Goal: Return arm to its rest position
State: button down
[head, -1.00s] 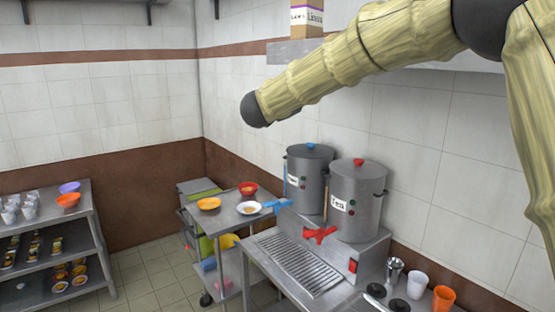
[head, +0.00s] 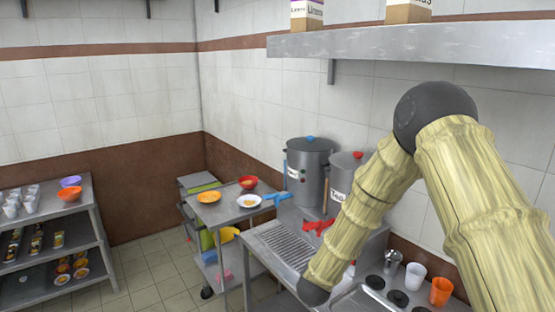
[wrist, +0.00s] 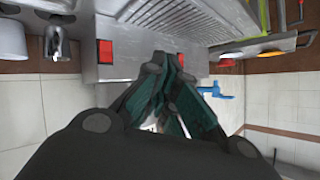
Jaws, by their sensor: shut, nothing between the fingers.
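My gripper (wrist: 168,90) shows in the wrist view, its dark green fingers together with nothing between them. In the head view only my bamboo-like arm shows, bent down over the front of the steel counter; the gripper is out of that frame. Two grey stockpots stand against the wall: one with a blue lid knob and blue tap (head: 308,165), and one with a red lid knob and red tap (head: 343,172), partly hidden behind my arm. The wrist view looks at the counter with its red switches (wrist: 105,52) and the blue tap (wrist: 212,90).
A drip grate (head: 275,243) lies in front of the pots. White and orange cups (head: 440,291) stand at the right. A trolley (head: 222,212) holds several bowls. A shelf rack (head: 95,240) stands at the left. A wall shelf (head: 400,42) with boxes hangs above my arm.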

jog(key=s+d+f+n+g+y, duration=0.1)
jog(key=s+d+f+n+g, duration=0.15)
jog(key=s+f, duration=0.8)
jog(key=s+d+f+n+g+y, duration=0.1)
jog(key=s+d+f+g, duration=0.15)
jog(key=s+f, duration=0.8)
jog(key=s+d+f+n+g, duration=0.1)
jog(key=s+d+f+g, duration=0.1)
jog(key=s, duration=0.9)
jog(key=s+d+f+n+g, duration=0.1)
jog(key=s+f+g, duration=0.15)
jog(key=s, duration=0.75)
jog(key=s+d+f+g, duration=0.1)
jog(key=s+d+g, duration=0.15)
jog(key=s, duration=0.85)
notch_tip(320, 180, down, 9)
jog(key=b, duration=1)
jog(key=shift+a+f, duration=0.15)
jog(key=shift+a, duration=0.1)
